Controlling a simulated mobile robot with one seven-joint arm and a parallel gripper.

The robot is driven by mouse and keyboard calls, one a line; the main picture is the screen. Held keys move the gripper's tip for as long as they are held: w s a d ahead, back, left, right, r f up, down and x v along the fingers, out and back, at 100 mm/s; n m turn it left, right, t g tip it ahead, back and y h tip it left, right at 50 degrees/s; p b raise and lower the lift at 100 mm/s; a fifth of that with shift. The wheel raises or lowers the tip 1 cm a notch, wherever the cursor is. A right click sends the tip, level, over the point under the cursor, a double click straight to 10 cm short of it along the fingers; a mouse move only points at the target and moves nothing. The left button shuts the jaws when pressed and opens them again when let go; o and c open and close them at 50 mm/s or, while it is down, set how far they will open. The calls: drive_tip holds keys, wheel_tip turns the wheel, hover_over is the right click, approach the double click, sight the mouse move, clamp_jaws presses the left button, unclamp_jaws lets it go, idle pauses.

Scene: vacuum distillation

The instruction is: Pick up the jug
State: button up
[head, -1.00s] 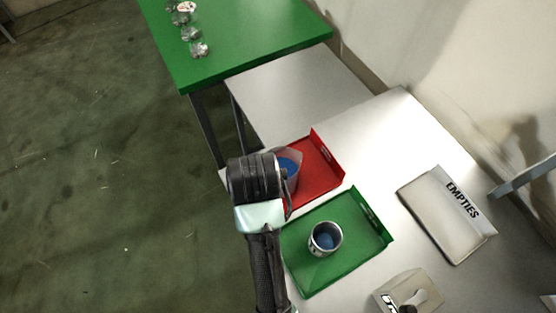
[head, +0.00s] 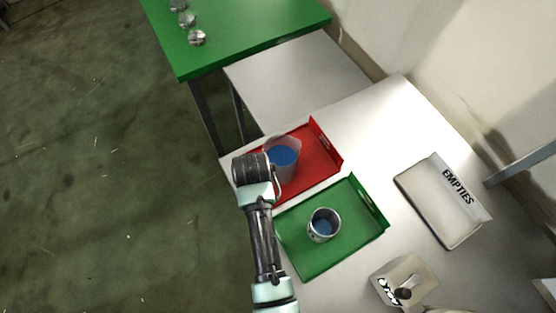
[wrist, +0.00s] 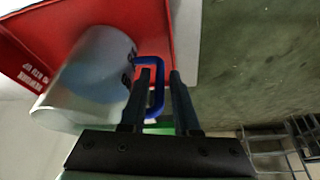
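The jug (head: 284,160) is a translucent pale vessel with blue liquid, standing in the red tray (head: 322,154) in the head view. In the wrist view the jug (wrist: 92,78) fills the left side, with its blue loop handle (wrist: 158,88) facing my gripper (wrist: 160,76). One finger appears to pass inside the loop and the other lies outside it, so the outer bar of the handle sits between them. A gap shows beside the bar, so the fingers look open. In the head view my wrist hides the fingers and the handle.
A green tray (head: 345,253) with a metal can (head: 323,225) of blue liquid lies just in front of the red tray. An "EMPTIES" bin (head: 438,205) and a small container (head: 388,270) stand to the right. A green table (head: 250,35) with glassware is behind.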

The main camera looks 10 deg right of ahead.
drive_tip(key=shift+x, duration=0.75)
clamp_jaws()
drive_tip(key=shift+w+r, duration=0.1)
idle(0.8)
